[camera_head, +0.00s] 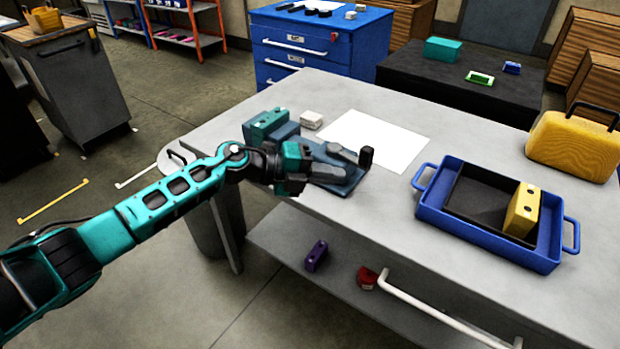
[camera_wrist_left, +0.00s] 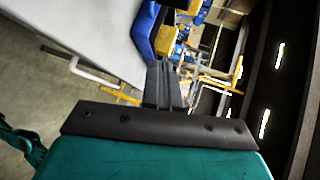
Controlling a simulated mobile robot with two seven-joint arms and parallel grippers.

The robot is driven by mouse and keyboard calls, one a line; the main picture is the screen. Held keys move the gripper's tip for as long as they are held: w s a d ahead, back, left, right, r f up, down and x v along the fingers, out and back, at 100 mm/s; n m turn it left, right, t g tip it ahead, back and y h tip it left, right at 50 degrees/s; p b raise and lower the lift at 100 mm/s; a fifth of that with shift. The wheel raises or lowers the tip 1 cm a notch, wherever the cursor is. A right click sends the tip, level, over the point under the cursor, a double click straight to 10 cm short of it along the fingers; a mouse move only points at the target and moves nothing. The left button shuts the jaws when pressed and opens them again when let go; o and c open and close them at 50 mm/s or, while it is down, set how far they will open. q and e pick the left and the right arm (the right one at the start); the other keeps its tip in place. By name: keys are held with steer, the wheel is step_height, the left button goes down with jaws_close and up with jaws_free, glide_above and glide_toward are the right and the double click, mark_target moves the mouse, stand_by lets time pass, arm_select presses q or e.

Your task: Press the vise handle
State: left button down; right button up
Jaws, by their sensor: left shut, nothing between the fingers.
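The vise (camera_head: 350,178) is a blue-grey block on the near left part of the grey worktable. Its handle (camera_head: 366,157), a grey bar with a black end, sticks out on the right side. A teal block with holes (camera_head: 266,124) is at the vise's back left end. My left gripper (camera_head: 338,173) is in front of the vise, close to the handle; I cannot tell whether they touch. Its fingers are shut and empty, and they show together in the left wrist view (camera_wrist_left: 163,85). My arm hides part of the vise. My right gripper is not in view.
A blue tray (camera_head: 487,248) with a black insert and a yellow block (camera_head: 523,210) stands at the right of the worktable (camera_head: 400,215). A white sheet (camera_head: 375,140) and small white blocks (camera_head: 312,119) lie behind the vise. A yellow case (camera_head: 574,143) stands at the far right.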

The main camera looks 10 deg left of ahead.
arm_select(q)
steer(key=s+a, duration=0.1)
steer(key=s+a+r, duration=0.1)
steer(key=s, duration=0.1)
steer(key=s+r, duration=0.1)
steer(key=s, duration=0.1)
steer(key=shift+a, duration=0.4)
steer(key=shift+f, duration=0.1)
steer(key=s+d+f+n+t, duration=0.1)
steer(key=s+d+n+t, duration=0.25)
steer(key=n+t, duration=0.4)
steer(key=s+a+f+n+g+y, duration=0.1)
steer(key=s+a+f+n+y, duration=0.3)
steer(key=s+f+n, duration=0.4)
steer(key=s+a+f+n+g+y, duration=0.2)
steer(key=s+a+f+n+y, duration=0.3)
steer(key=n, duration=0.8)
steer(key=s+f+y, duration=0.2)
steer(key=s+f, duration=0.2)
steer(key=f, duration=0.1)
steer(key=shift+a, duration=0.15)
